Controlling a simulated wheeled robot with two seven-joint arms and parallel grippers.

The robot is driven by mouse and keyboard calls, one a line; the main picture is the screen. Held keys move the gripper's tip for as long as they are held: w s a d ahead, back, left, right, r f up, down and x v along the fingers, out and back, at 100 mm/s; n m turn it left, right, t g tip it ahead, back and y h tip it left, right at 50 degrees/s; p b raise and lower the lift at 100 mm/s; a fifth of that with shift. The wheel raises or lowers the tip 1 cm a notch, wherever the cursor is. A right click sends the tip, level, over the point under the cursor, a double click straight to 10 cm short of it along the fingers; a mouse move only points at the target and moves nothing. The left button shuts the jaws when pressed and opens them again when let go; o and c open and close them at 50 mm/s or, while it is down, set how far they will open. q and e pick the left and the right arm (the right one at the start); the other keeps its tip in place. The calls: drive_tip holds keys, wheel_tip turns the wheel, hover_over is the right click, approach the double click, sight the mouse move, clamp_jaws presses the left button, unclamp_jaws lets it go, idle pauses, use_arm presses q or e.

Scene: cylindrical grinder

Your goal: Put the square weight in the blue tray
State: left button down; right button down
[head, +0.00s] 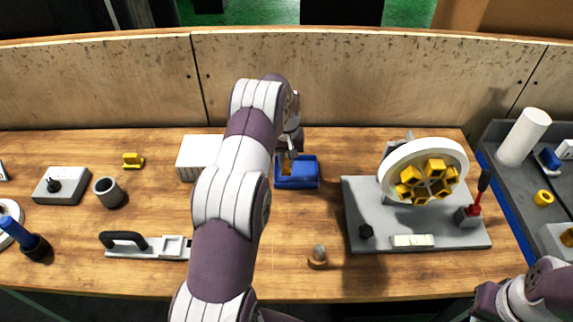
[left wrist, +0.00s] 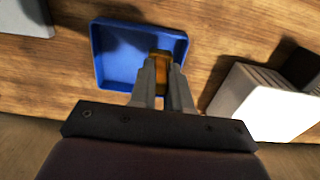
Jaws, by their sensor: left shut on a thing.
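The blue tray (head: 311,184) lies on the wooden table near the middle; it also shows in the left wrist view (left wrist: 112,84). My left gripper (head: 289,157) reaches down over it. In the left wrist view my left gripper (left wrist: 164,72) is shut on a brass-brown block, the square weight (left wrist: 164,57). The weight is at the tray's right part in that view, within its outline. In the head view the weight (head: 286,168) shows small below the fingers; I cannot tell if it touches the tray floor. My right gripper is out of view.
A white ribbed box (head: 198,157) stands left of the tray. A grey fixture base (head: 375,222) with a white wheel stands to the right. A small knobbed peg (head: 318,256) stands in front, and a black-handled tool (head: 125,240) lies front left. Bare table lies between tray and peg.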

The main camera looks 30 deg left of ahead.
sight(286, 170)
use_arm(q)
wheel_tip(286, 170, down, 3)
drive_tip(key=shift+s+r+p, duration=0.15)
drive_tip(key=shift+p, duration=0.3)
drive_tip(key=shift+w+f, duration=0.25)
drive_tip(key=shift+f, duration=0.15)
drive_tip(key=shift+s, duration=0.1)
drive_tip(key=c, duration=1)
unclamp_jaws()
drive_tip(key=shift+s+d, duration=0.1)
